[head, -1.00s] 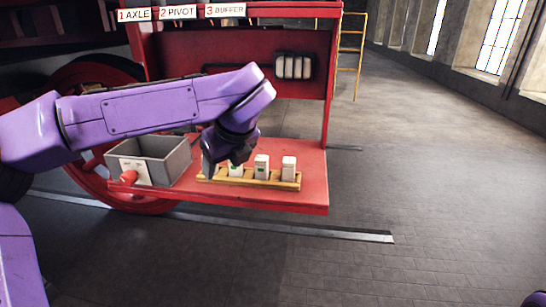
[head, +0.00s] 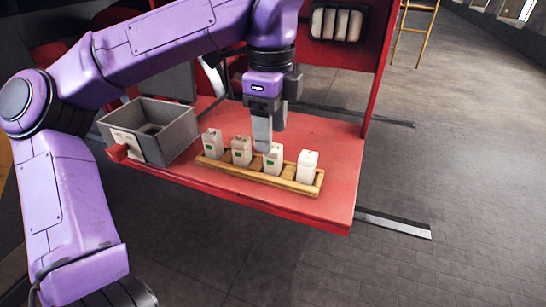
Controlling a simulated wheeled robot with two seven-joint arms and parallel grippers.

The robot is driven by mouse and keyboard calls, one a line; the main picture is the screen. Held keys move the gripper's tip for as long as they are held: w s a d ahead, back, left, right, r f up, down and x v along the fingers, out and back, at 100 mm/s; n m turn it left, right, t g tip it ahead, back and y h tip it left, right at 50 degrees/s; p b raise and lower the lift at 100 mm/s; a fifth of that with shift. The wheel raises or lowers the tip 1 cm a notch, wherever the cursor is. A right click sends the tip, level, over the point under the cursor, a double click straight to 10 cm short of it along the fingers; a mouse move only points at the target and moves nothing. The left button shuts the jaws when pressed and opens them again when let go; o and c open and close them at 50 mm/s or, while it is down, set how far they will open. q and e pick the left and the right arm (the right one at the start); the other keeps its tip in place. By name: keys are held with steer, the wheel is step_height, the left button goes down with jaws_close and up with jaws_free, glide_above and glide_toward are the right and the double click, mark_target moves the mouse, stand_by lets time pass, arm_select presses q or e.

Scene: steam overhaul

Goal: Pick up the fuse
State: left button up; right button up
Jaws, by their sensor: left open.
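Several pale block-shaped fuses stand upright in a row in a wooden rack (head: 215,168) on the red shelf. From left to right I see a first fuse (head: 212,144), a second fuse (head: 241,152), a third fuse (head: 273,160) and a whiter fuse (head: 307,168) at the right end. The second and third show green marks; the front of the right one looks plain. My left gripper (head: 269,138) is open, pointing down just above and behind the third fuse, with nothing visible between its fingers. I cannot tell whether it touches that fuse. My right gripper is out of view.
A grey open-topped box (head: 168,141) with a red knob (head: 117,153) stands left of the rack. A row of pale blocks (head: 338,24) is mounted on the red panel behind. The red shelf (head: 335,150) is clear on the right.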

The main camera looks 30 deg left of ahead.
mark_target(274, 147)
arm_select(q)
steer(key=f, duration=0.3)
steer(key=f+p, duration=0.1)
steer(key=shift+w+d+f, duration=0.2)
steer(key=shift+w+f, duration=0.05)
steer(key=shift+s+f, duration=0.15)
steer(key=shift+f, duration=0.15)
steer(key=c, duration=1.1)
steer(key=shift+o, duration=0.2)
steer(key=shift+r, duration=0.25)
step_height(274, 147, up, 3)
steer(key=shift+s+b, duration=0.1)
steer(key=shift+b, duration=0.7)
steer(key=s+d+r+b, duration=0.1)
steer(key=s+d+r, duration=0.1)
steer(key=s+r, duration=0.2)
steer(key=s+d+r+b, duration=0.1)
steer(key=s+d+r, duration=0.1)
steer(key=s+r, duration=0.3)
steer(key=s, duration=0.4)
steer(key=shift+d+r, duration=0.25)
steer(key=shift+d, duration=0.05)
